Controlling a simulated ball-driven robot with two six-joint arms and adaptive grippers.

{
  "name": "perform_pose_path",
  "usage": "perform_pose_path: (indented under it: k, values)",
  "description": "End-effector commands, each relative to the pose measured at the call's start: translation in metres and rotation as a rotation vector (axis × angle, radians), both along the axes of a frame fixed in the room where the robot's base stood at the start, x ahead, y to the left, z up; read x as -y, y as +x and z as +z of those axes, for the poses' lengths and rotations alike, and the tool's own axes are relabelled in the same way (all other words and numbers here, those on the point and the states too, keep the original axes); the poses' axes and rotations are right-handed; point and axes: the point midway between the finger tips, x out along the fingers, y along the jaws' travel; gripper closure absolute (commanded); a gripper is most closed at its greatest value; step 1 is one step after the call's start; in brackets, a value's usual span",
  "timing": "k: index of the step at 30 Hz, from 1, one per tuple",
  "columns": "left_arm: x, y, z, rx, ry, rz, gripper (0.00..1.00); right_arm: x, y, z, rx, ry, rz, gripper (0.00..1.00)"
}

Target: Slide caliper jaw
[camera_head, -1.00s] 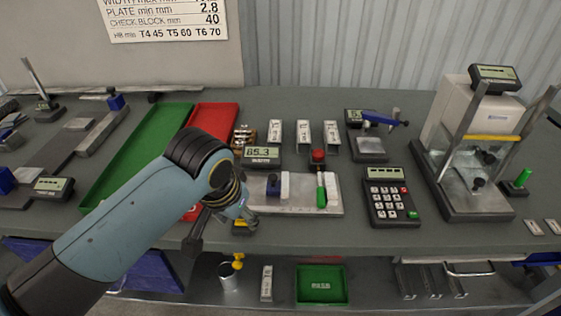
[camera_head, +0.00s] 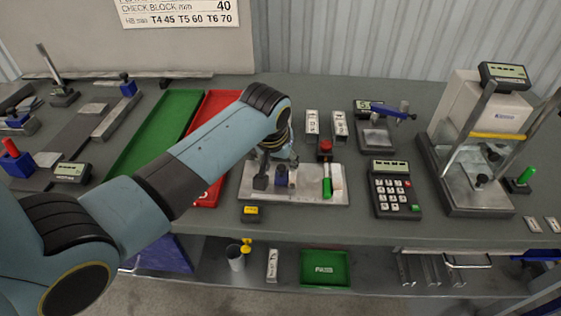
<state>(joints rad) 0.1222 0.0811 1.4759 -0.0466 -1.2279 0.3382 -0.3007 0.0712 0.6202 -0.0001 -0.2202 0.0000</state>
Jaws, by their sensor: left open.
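The caliper fixture is a pale metal plate (camera_head: 315,195) near the front middle of the table. On it sit a blue jaw block (camera_head: 281,177), a pale block to its right, a green-handled piece (camera_head: 327,187) and a red knob (camera_head: 325,147). My left gripper (camera_head: 275,178) hangs over the left part of the plate, open, with its fingers down close around or beside the blue block; I cannot tell whether they touch it. My left wrist hides the fixture's display and the back of the plate. My right gripper is not in view.
A keypad box (camera_head: 394,190) stands right of the plate, with a hardness tester (camera_head: 478,150) beyond it. Green (camera_head: 158,135) and red (camera_head: 212,110) trays lie to the left, partly under my arm. A small yellow-labelled block (camera_head: 251,212) sits at the front edge.

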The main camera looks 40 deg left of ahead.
Motion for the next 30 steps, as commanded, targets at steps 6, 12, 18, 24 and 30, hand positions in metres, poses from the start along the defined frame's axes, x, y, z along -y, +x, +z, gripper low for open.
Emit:
perform_pose_path:
  k: [6,12,18,24,30]
  values:
    - [-0.002,0.006,-0.012,0.001,0.0,0.0,0.54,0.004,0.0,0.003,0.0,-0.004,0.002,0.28]
    - [-0.002,0.006,-0.014,0.001,0.0,0.0,0.54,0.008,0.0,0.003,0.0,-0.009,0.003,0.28]
    - [-0.002,0.006,-0.014,0.001,0.0,0.0,0.71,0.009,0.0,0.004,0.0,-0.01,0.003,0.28]
    - [-0.002,0.005,-0.014,0.001,0.0,0.0,0.98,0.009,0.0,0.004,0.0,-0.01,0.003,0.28]
    - [-0.002,0.005,-0.014,0.001,0.0,0.0,1.0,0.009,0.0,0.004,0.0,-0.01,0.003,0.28]
